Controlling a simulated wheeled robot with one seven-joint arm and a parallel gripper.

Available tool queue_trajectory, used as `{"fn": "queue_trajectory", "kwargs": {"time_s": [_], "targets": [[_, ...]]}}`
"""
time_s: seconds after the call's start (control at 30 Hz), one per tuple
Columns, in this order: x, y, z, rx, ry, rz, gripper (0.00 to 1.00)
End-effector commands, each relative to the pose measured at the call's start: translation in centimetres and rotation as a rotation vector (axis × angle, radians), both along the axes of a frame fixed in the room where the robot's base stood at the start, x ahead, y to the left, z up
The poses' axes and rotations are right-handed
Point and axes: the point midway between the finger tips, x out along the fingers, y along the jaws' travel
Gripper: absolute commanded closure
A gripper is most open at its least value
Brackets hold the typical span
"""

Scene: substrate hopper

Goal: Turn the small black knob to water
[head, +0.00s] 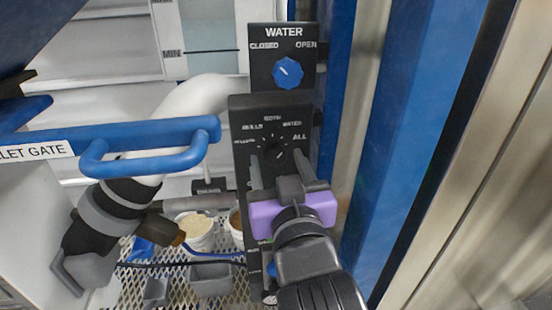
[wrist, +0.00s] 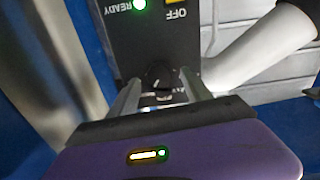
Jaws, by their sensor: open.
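The small black knob (head: 274,153) sits on a black control panel (head: 240,108) in the head view, ringed by white labels that include WATER and ALL. Its exact pointer setting is too small to read. My gripper (head: 275,161), with its purple body, is open in front of the panel, its two fingers on either side of the knob. In the wrist view the dark knob (wrist: 158,74) shows between the finger ends of my gripper (wrist: 160,86). I cannot tell whether the fingers touch it.
A blue knob (head: 287,72) marked WATER, CLOSED and OPEN stands above. A blue gate handle (head: 150,145) and white pipe (head: 196,96) are left, a blue post (head: 392,150) right. A green READY light (wrist: 139,4) shows in the wrist view.

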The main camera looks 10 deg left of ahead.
Motion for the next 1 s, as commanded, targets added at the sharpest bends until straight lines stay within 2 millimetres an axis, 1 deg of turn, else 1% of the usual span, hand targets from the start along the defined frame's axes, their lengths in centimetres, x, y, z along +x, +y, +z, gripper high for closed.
{"fn": "queue_trajectory", "kwargs": {"time_s": [0.03, 0.2, 0.33, 0.47, 1.0], "targets": [[-1.0, -0.2, -0.2, 0.000, -0.001, 0.001, 0.43], [-3.5, -1.0, -0.2, 0.001, 0.000, 0.002, 0.43], [-4.7, -1.3, -0.2, 0.001, 0.000, 0.001, 0.43], [-5.1, -1.5, -0.1, 0.001, 0.001, 0.001, 0.43], [-5.1, -1.5, -0.1, 0.001, 0.001, 0.001, 0.43]]}}
